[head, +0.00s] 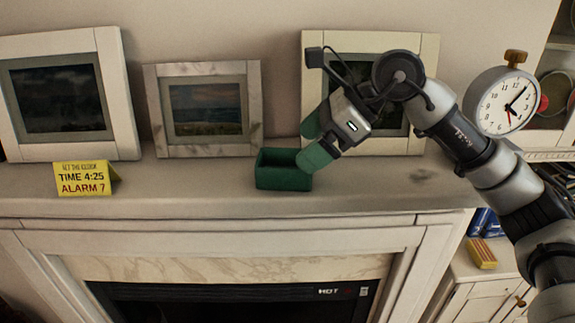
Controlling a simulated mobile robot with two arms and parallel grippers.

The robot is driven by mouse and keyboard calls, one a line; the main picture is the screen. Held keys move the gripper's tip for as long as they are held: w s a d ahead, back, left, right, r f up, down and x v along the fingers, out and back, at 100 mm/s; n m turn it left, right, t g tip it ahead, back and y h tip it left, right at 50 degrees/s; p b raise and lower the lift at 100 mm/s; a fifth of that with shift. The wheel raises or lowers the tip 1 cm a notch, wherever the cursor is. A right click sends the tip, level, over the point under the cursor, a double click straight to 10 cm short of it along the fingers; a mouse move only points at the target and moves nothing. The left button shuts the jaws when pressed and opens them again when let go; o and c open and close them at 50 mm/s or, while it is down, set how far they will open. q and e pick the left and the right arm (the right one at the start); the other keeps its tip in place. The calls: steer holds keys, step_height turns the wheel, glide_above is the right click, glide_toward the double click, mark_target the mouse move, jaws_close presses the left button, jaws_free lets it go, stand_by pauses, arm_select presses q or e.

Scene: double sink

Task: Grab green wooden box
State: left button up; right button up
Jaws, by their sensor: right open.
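The green wooden box (284,179) is a small open-topped box on the mantel shelf, in the middle of the head view. My right gripper (311,142) comes in from the right and has green fingers. It is open, at the right side of the box. The nearer finger is very close to the box's right rim; I cannot tell whether it touches. The space between the fingers looks empty. My left gripper is not in view.
Three framed pictures (205,152) lean on the wall behind, one behind my right arm. A yellow sign (86,179) stands on the mantel (200,192) at left. A clock (500,98) is at right. The mantel between sign and box is clear.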

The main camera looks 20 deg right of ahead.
mark_target(285, 160)
steer(key=p+x, duration=0.2)
steer(key=x, duration=0.1)
steer(key=p+x, duration=0.1)
steer(key=shift+w+a, duration=0.4)
steer(key=shift+a+f+p, duration=0.15)
steer(key=shift+f+p, duration=0.15)
steer(key=shift+p, duration=0.1)
steer(key=shift+a+f, duration=0.1)
steer(key=shift+f, duration=0.2)
steer(key=shift+a, duration=0.1)
steer(key=shift+c, duration=0.6)
steer(key=c, duration=0.8)
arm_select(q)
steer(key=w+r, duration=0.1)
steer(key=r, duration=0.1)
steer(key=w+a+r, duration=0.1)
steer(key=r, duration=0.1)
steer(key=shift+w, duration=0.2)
arm_select(e)
steer(key=shift+c, duration=0.2)
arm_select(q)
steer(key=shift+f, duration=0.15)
